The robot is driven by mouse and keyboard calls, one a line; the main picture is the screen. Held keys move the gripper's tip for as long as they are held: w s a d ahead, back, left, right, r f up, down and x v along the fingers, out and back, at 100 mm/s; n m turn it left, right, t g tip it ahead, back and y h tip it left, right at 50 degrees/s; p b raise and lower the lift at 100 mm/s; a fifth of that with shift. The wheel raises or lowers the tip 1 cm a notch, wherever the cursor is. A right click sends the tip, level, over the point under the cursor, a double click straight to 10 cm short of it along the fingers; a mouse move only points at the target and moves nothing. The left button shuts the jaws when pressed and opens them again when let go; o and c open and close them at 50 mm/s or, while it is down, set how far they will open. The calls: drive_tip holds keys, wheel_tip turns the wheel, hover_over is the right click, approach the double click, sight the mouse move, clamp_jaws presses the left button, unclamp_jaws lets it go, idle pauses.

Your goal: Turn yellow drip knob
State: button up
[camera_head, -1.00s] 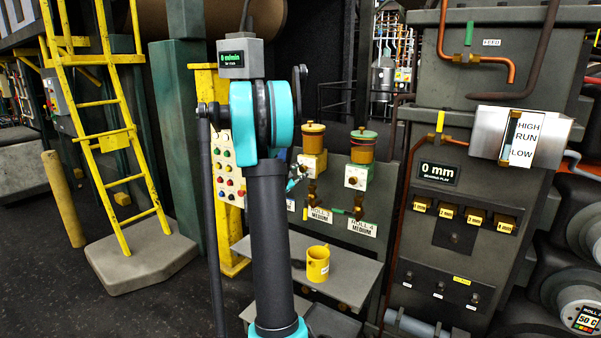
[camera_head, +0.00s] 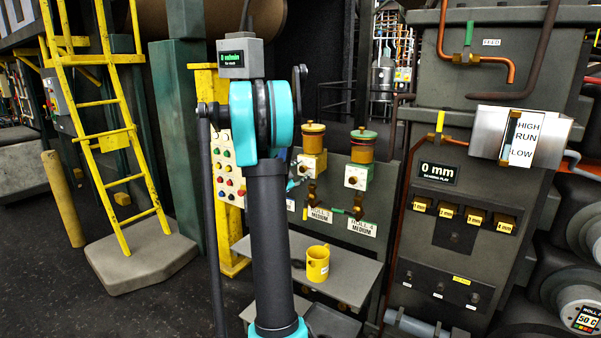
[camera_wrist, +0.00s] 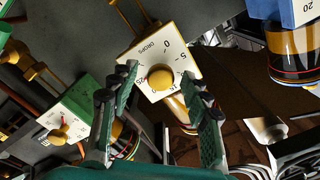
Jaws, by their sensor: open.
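The yellow drip knob (camera_wrist: 162,77) is a round knob in the middle of a white dial plate (camera_wrist: 172,58) marked DROPS, on a yellow-edged box in the wrist view. My gripper (camera_wrist: 164,80) is open, with one green-padded finger to the left of the knob and one to the right. There are gaps between the knob and both fingers, and I cannot tell how deep the fingertips reach. In the head view my arm hides most of the gripper; only a bit (camera_head: 293,183) shows beside the yellow-topped oiler (camera_head: 314,138).
A green oiler box (camera_wrist: 74,119) with its own knob is at lower left in the wrist view, and a blue one (camera_wrist: 294,10) is at upper right. Pipes run nearby. A yellow mug (camera_head: 317,265) stands on a grey shelf (camera_head: 350,278) below.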

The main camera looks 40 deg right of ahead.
drive_tip(key=shift+a, duration=0.1)
drive_tip(key=v, duration=1.1)
drive_tip(key=shift+s+a, duration=0.15)
drive_tip(key=shift+a, duration=0.2)
drive_tip(key=shift+f, duration=0.1)
drive_tip(key=s+a+f+n+g+y, duration=0.1)
drive_tip(key=s+a+f+n+y, duration=0.4)
drive_tip(key=a, duration=0.5)
drive_tip(key=s+a+f+n+y, duration=0.6)
drive_tip(key=s+a+f+n, duration=0.3)
drive_tip(key=s+a+n, duration=0.1)
drive_tip(key=s+a+f+n+g+y, duration=0.1)
drive_tip(key=s+a+f+n+y, duration=0.4)
drive_tip(key=a, duration=0.7)
drive_tip(key=s+f+n, duration=0.2)
drive_tip(key=s, duration=0.2)
drive_tip(key=shift+f+n+g+y, duration=0.2)
drive_tip(key=shift+n+g+y, duration=0.1)
drive_tip(key=shift+w, duration=0.1)
